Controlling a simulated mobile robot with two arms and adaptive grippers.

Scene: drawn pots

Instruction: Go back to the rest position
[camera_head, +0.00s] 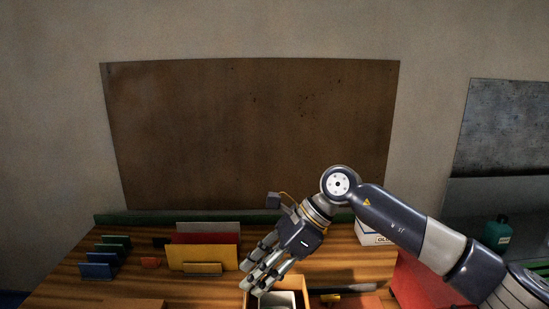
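My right gripper (259,277) reaches in from the right, over the middle of the wooden table (211,287). Its fingers point down and to the left, spread apart, with nothing seen between them. The fingertips are beside and partly in front of a wooden box (249,285) with a light grey container (286,300) in it. I cannot tell whether they touch the box. My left gripper is out of view.
Left of the gripper stand yellow (203,256) and red (206,238) upright panels. Blue (97,268) and green (113,244) pieces stand farther left. A white box (372,236) and a red surface (416,283) lie behind and right of my arm. A teal canister (497,232) stands far right.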

